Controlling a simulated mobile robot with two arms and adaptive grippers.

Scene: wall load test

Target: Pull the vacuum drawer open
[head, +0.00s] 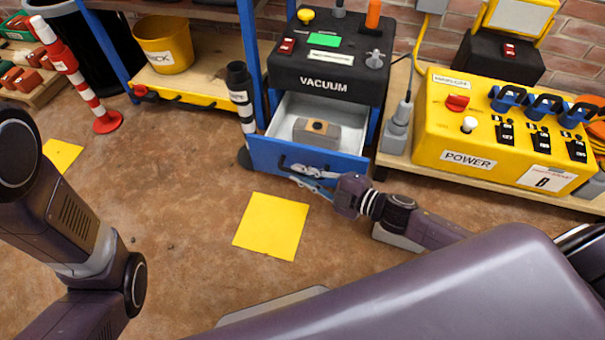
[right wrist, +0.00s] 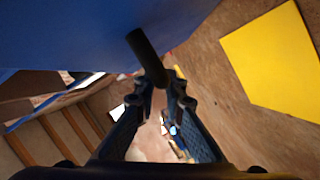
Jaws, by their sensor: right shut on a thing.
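The vacuum drawer (head: 264,152) has a blue front and pale inner walls, and it stands pulled out below the black vacuum unit (head: 331,62). A grey block with a tan top (head: 317,130) lies inside it. My right gripper (head: 290,170) is at the drawer front, shut on the dark bar handle. In the right wrist view the handle (right wrist: 146,55) runs in between the fingertips (right wrist: 166,92), with the blue front (right wrist: 70,35) close behind. My left arm shows at the left of the head view, but its gripper is not visible.
A yellow power box (head: 490,130) stands on a low bench at the right. A red and white post (head: 80,85) is further left. A flat yellow floor square (head: 271,226) lies on open floor before the drawer.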

